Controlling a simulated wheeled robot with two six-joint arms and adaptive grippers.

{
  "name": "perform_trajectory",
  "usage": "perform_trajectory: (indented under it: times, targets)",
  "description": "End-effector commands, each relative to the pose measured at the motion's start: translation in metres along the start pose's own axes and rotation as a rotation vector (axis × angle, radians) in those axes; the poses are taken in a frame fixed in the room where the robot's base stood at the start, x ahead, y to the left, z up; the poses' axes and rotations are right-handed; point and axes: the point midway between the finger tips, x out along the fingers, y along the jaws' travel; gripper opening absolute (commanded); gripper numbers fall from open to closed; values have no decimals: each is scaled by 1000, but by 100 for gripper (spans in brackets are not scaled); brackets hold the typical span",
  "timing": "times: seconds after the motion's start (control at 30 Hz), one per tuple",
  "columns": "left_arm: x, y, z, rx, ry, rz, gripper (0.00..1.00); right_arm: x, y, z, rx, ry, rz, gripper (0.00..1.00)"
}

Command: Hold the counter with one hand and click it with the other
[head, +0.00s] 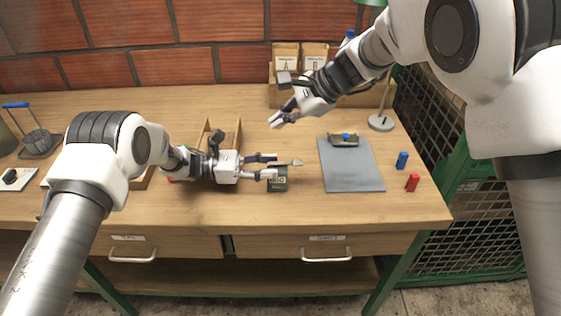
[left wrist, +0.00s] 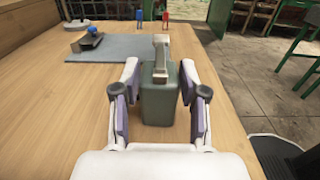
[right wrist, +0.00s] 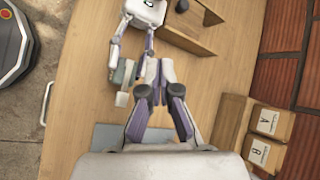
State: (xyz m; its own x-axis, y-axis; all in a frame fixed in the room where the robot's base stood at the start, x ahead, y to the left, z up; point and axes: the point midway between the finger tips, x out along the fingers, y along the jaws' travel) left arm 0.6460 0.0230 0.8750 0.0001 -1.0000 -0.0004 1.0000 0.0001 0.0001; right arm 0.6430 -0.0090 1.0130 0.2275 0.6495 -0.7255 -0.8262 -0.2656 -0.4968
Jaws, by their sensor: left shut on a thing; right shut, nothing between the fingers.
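The counter (head: 277,182) is a small dark green box with digits on its front and a pale metal lever (head: 288,163) on top. It stands near the table's front middle. My left gripper (head: 270,166) comes from the left and is shut on it; in the left wrist view the counter (left wrist: 158,100) sits between the two fingers, upright, with its lever (left wrist: 161,48) above them. My right gripper (head: 273,122) is shut and empty, above the table and farther back than the counter. In the right wrist view the counter (right wrist: 122,73) lies left of the closed fingertips (right wrist: 159,68).
A grey mat (head: 352,170) with a clipboard-like clip and blue piece lies right of the counter. A blue piece (head: 402,160) and a red piece (head: 412,182) stand near the right edge. A wooden tray (head: 232,133) is behind my left gripper. Labelled boxes (head: 286,68) stand at the back.

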Motion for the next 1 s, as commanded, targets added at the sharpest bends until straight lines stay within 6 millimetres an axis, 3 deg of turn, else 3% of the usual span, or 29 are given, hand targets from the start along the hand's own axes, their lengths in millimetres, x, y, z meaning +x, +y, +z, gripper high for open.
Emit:
perform_trajectory:
  times: [0.6,1.0]
  targets:
    - [0,0,0,0,0,0,6,54,40,-40,2,0,1,0]
    - [0,0,0,0,0,0,6,59,43,-43,0,0,1,0]
